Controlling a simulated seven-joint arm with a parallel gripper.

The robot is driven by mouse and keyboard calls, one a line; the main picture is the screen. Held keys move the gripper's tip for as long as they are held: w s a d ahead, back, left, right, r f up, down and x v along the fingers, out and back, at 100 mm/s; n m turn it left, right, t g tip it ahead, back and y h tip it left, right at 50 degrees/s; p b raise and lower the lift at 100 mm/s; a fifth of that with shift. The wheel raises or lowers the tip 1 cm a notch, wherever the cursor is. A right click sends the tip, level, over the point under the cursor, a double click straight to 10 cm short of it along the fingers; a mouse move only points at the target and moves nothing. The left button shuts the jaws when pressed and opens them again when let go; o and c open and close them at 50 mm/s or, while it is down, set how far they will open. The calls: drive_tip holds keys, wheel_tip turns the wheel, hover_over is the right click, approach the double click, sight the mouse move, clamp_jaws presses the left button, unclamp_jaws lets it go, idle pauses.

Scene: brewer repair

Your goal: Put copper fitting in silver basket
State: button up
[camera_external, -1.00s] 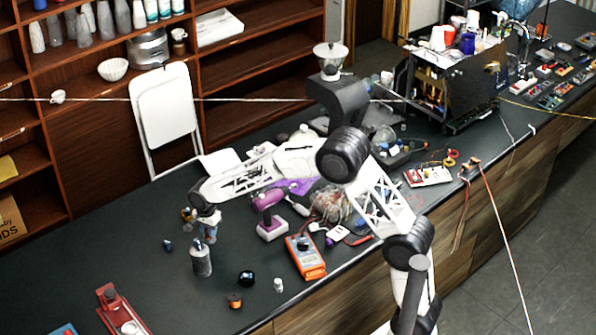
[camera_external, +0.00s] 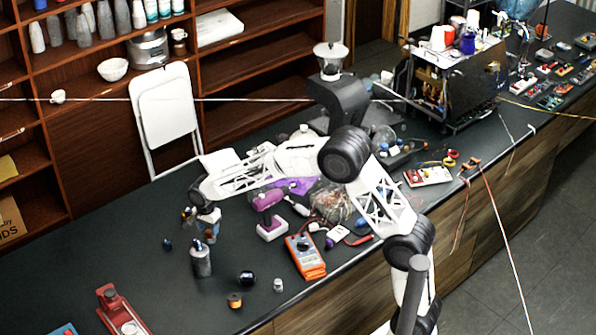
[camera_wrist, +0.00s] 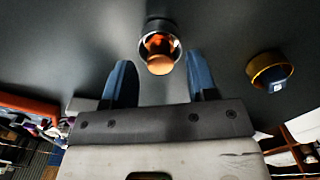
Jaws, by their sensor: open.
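A copper-coloured round part (camera_wrist: 160,62) sits inside a dark ring with a silver rim (camera_wrist: 158,27), in the wrist view. It lies just beyond and between the two blue fingertips. My gripper (camera_wrist: 161,80) is open and empty. In the outside view my gripper (camera_external: 206,232) is low over the left part of the bench, beside a grey silver cylinder (camera_external: 202,264) standing upright. I cannot tell for sure whether this cylinder is the silver basket or the ringed part in the wrist view.
An orange ring with a blue part (camera_wrist: 270,74) lies right in the wrist view. On the dark bench (camera_external: 150,270) are a black round object (camera_external: 246,278), an orange-and-black piece (camera_external: 235,300), a small whitish piece (camera_external: 278,285), an orange meter (camera_external: 306,257) and a red tool (camera_external: 120,310).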

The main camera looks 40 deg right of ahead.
sight(209, 231)
wheel_tip(209, 231, up, 11)
idle(0.5)
drive_tip(key=shift+f, duration=0.1)
idle(0.7)
drive_tip(key=s+d+r+n+t, duration=0.1)
drive_tip(key=s+d+r+n, duration=0.3)
drive_tip(key=s+d, duration=0.6)
drive_tip(key=s+d+r+n, duration=0.2)
drive_tip(key=s+d+r, duration=0.3)
drive_tip(key=s+d, duration=0.5)
drive_tip(key=s+d+f+n, duration=0.1)
drive_tip(key=s+d, duration=0.3)
drive_tip(key=s, duration=0.5)
drive_tip(key=s+d+f+n+t, duration=0.1)
drive_tip(key=s+d+f+n, duration=0.1)
drive_tip(key=s, duration=0.7)
drive_tip(key=s+d+f+n, duration=0.2)
drive_tip(key=s+d+n, duration=0.2)
drive_tip(key=s, duration=0.5)
drive_tip(key=shift+s+d+t, duration=0.15)
drive_tip(key=shift+d+t, duration=0.15)
drive_tip(key=shift+d, duration=0.9)
